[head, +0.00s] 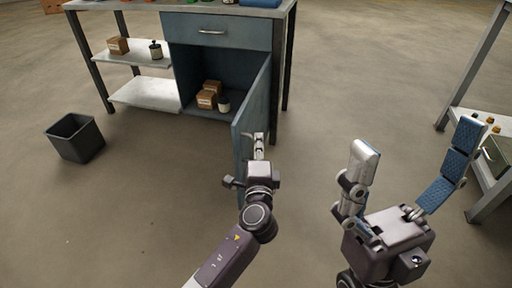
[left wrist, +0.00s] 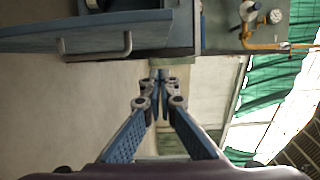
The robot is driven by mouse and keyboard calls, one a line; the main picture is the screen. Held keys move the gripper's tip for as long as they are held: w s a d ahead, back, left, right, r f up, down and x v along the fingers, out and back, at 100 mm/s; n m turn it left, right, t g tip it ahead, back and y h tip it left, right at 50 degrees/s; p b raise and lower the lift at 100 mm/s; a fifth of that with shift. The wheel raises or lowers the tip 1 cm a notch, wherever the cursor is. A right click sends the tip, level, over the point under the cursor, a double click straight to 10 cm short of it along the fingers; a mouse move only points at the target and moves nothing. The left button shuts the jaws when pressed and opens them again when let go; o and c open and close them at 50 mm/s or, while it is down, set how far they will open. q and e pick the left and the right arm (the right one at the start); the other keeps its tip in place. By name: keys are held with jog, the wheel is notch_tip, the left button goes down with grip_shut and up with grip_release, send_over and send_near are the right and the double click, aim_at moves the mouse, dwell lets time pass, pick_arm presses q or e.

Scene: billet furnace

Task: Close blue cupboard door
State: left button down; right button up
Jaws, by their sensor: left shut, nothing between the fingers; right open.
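The blue cupboard door (head: 255,112) stands open, swung out from the right side of the cupboard (head: 222,65) under the workbench. It also shows in the left wrist view, as a panel (left wrist: 95,38) with a metal bar handle (left wrist: 125,45). My left gripper (head: 258,138) is shut and empty, beside the door's lower front part in the head view; I cannot tell whether it touches. Its closed fingertips (left wrist: 160,76) point past the handle side of the door in the left wrist view. My right gripper (head: 416,140) is open and empty, well right of the door.
Small boxes (head: 208,97) and a dark-and-white jar (head: 223,103) stand inside the cupboard. A closed drawer (head: 218,32) sits above. A dark bin (head: 74,138) stands on the floor at left. A shelf unit (head: 488,150) stands at right. The floor between is clear.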

aim_at(245, 126)
pick_arm(q)
jog(key=w+a+b, duration=0.2)
jog(key=w+a, duration=0.2)
jog(key=w, duration=0.3)
jog(key=shift+w, duration=0.2)
jog(key=shift+a, duration=0.1)
